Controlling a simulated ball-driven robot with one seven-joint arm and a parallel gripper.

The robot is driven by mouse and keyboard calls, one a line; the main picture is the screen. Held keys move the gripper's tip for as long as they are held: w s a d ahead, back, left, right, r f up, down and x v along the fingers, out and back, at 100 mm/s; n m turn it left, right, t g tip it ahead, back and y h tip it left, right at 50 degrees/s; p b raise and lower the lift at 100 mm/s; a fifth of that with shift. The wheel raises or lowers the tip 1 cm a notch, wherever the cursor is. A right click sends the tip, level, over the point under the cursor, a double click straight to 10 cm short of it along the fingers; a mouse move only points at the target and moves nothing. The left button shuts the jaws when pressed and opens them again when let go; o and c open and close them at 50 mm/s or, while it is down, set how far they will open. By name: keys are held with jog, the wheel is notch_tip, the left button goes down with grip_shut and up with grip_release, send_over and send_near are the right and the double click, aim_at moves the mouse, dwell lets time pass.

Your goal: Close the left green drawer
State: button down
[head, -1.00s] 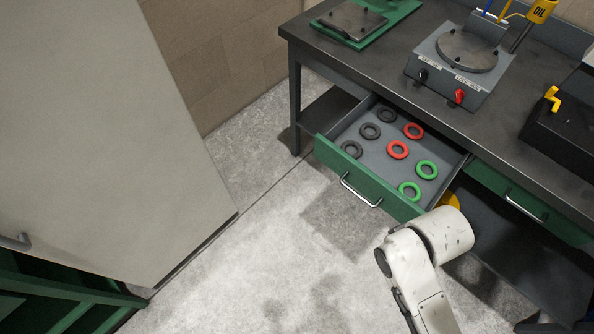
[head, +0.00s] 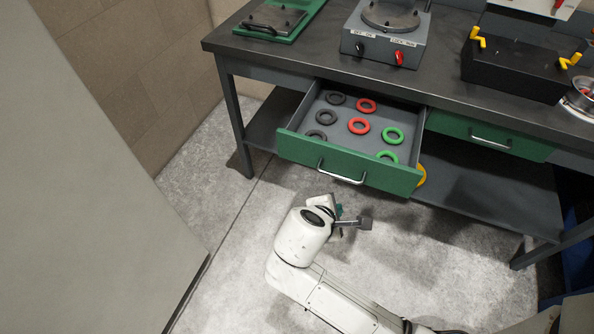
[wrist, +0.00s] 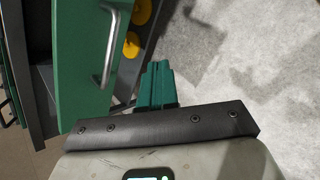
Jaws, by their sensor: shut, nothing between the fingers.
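The left green drawer (head: 300,149) stands pulled out under the bench, with its silver handle (head: 342,178) across the front. Black, red and green rings lie inside it. My gripper (head: 339,211) is in front of the drawer in the head view, just below the handle in the picture. In the wrist view its teal fingers (wrist: 157,84) are together and empty. There the green drawer front (wrist: 78,55) and handle (wrist: 111,48) are to the left of the fingers, apart from them.
A second green drawer (head: 490,138) is shut to the right. The bench (head: 440,90) carries a heater plate (head: 385,35) and a black press base (head: 515,72). A tall pale panel (head: 70,200) stands at the left. Yellow round things (wrist: 132,45) show below the drawer. The floor (head: 215,190) in front is clear.

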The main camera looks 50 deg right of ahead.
aim_at(332, 102)
jog(key=w+a+n+t+h+b, duration=0.5)
jog(key=w+a+n+h+b, duration=0.25)
jog(key=w+n+b, duration=0.35)
jog(key=shift+n+h, duration=0.35)
jog(key=shift+n, duration=0.35)
jog(key=x, duration=1.3)
jog(key=shift+w+d+f, duration=0.1)
jog(key=shift+d, duration=0.25)
jog(key=shift+d, duration=0.15)
jog(key=shift+w+d, duration=0.15)
jog(key=shift+d, duration=0.1)
jog(key=b+x, duration=0.2)
jog(key=x, duration=0.7)
jog(key=b+x, duration=0.2)
jog(key=x, duration=0.7)
jog(key=b+x, duration=0.2)
jog(key=x, duration=0.7)
jog(key=shift+d+f, duration=0.3)
jog(key=shift+d, duration=0.1)
jog(key=shift+w+d+r, duration=0.1)
jog(key=shift+d, duration=0.3)
jog(key=shift+w+r, duration=0.1)
jog(key=shift+r, duration=0.05)
jog(key=shift+r, duration=0.1)
